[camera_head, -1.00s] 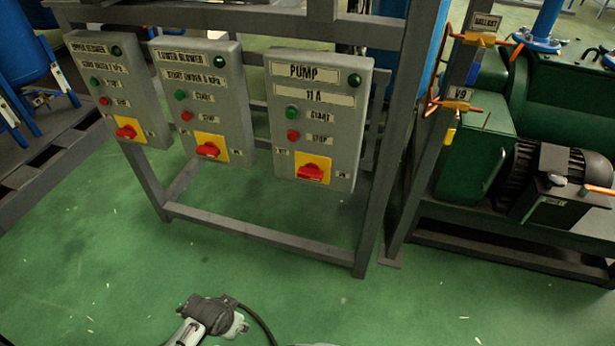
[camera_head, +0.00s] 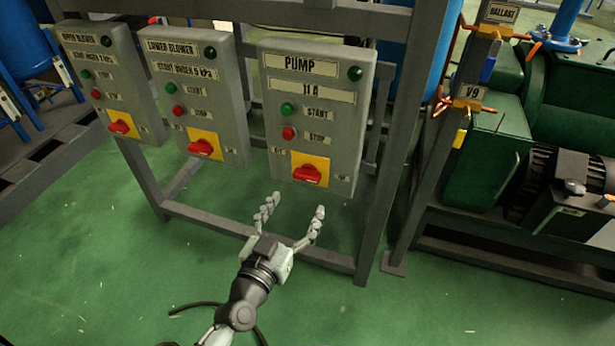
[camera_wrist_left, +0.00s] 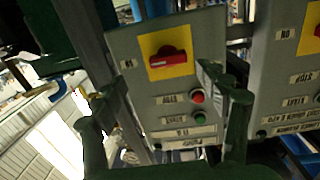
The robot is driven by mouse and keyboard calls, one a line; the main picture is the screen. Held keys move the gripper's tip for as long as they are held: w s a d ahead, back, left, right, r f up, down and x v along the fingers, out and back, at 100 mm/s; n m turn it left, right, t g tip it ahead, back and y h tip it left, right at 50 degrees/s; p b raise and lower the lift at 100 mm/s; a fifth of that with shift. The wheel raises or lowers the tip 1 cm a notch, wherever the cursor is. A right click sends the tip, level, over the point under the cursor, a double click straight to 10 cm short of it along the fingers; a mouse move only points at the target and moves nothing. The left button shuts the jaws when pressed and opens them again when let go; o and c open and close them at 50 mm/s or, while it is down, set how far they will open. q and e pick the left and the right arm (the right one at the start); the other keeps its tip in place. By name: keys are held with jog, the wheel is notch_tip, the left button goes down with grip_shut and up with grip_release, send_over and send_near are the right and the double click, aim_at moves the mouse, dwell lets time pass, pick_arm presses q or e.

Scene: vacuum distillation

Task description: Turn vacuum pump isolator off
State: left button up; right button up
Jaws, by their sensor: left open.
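The pump isolator is a red rotary knob (camera_head: 308,174) on a yellow plate, low on the grey PUMP box (camera_head: 311,120). Its handle lies roughly crosswise. It also shows, upside down, in the left wrist view as a red knob (camera_wrist_left: 168,58). My left gripper (camera_head: 296,205) is open and empty, fingers pointing up toward the box, just below the isolator in the head view. In the left wrist view its dark fingers (camera_wrist_left: 155,80) stand either side of the lower box face, apart from the knob. My right gripper is not in view.
Similar boxes for LOWER BLOWER (camera_head: 200,95) and UPPER BLOWER (camera_head: 110,85) hang to the left with their own red isolators. Grey frame posts (camera_head: 390,170) stand right of the PUMP box. Green machinery (camera_head: 560,130) is further right. The green floor (camera_head: 100,270) in front is open.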

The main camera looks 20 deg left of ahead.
aim_at(305, 178)
pick_arm(q)
jog(key=shift+n+y, duration=0.3)
jog(key=w, duration=0.5)
jog(key=w+r, duration=0.1)
jog(key=w, duration=0.1)
jog(key=shift+w+a, duration=0.3)
jog(key=shift+w, duration=0.1)
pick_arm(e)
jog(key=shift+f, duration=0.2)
pick_arm(q)
jog(key=shift+c, duration=0.5)
jog(key=shift+f, duration=0.1)
jog(key=c, duration=1.1)
jog(key=shift+o, duration=0.2)
